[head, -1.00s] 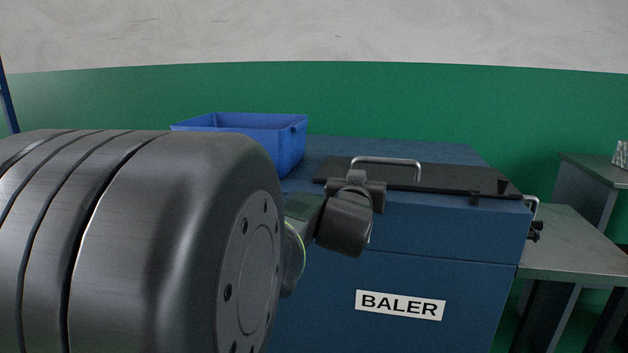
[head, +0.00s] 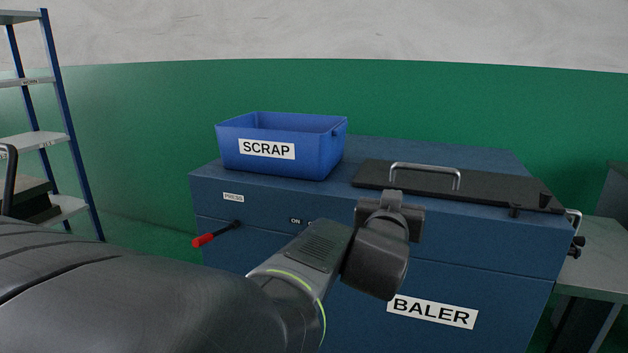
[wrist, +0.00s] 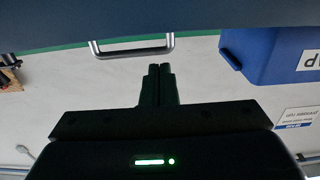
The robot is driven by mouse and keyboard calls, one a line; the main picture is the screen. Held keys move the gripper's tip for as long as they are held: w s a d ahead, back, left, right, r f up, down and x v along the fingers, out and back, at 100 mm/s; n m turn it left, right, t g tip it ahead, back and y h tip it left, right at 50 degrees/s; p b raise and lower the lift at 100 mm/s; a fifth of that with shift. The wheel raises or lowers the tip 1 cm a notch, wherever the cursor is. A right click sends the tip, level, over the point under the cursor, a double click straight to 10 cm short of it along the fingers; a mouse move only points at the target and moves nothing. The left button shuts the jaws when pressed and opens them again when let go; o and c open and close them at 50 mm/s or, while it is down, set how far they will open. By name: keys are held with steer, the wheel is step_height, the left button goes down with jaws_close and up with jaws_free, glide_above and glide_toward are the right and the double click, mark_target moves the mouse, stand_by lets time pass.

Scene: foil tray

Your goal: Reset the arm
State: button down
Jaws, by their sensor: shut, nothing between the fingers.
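My gripper (head: 392,198) is in front of the baler, with the lid and its handle behind it in the head view. In the wrist view my gripper's fingers (wrist: 160,70) are together and empty. My wrist and forearm stretch from the lower left of the head view and hide part of the baler front. The blue baler (head: 225,262) stands ahead, with a dark lid (head: 480,184) lying flat on its top. The lid's metal handle (head: 425,168) also shows in the wrist view (wrist: 132,48), where the picture is upside down.
A blue scrap bin (head: 320,155) sits on the baler's left top; its inside is mostly hidden. A red-tipped lever (head: 204,239) juts from the front. Grey tables (head: 598,262) stand at the right and a shelf rack (head: 60,120) at the far left.

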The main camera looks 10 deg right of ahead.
mark_target(397, 182)
steer(key=shift+s+a+f, duration=0.2)
steer(key=shift+s+a, duration=0.05)
steer(key=shift+s, duration=0.2)
steer(key=w+d+r, duration=0.1)
steer(key=w, duration=0.1)
steer(key=w+d, duration=0.1)
steer(key=w, duration=0.1)
steer(key=w+d+r, duration=0.1)
steer(key=w+d, duration=0.1)
steer(key=w, duration=0.1)
steer(key=shift+r+b, duration=0.35)
steer(key=shift+b, duration=0.05)
steer(key=shift+w+d+f+b, duration=0.3)
steer(key=shift+w+f+b, duration=0.3)
steer(key=shift+w+f, duration=0.1)
steer(key=shift+f, duration=0.45)
steer(key=shift+a+r, duration=0.1)
steer(key=shift+a, duration=0.05)
